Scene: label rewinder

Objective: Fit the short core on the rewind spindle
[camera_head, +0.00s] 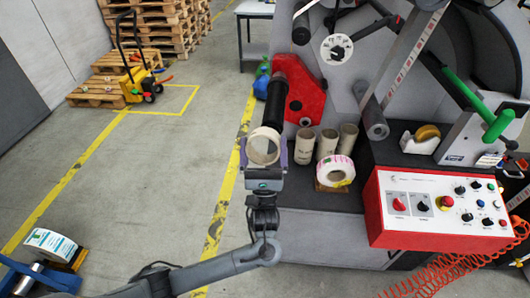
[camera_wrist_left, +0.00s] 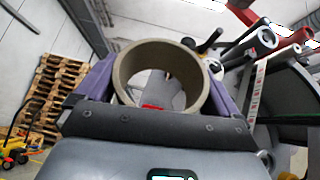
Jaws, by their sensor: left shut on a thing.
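My left gripper (camera_head: 264,160) is shut on a short core (camera_head: 254,151), a pale cardboard ring. In the left wrist view the core (camera_wrist_left: 122,75) sits between the purple fingers of the gripper (camera_wrist_left: 160,90), its open bore facing the camera. The black rewind spindle (camera_head: 272,113) sticks out from beside a red plate (camera_head: 308,95) on the machine. The core is at the near end of this spindle in the head view. I cannot tell whether the core touches the spindle or is around its tip. My right gripper is not in view.
Several upright cardboard cores (camera_head: 326,144) and a label roll (camera_head: 335,171) stand on the machine's dark deck, right of the gripper. A red-sided control box (camera_head: 440,207) and a grey roller (camera_head: 371,116) are further right.

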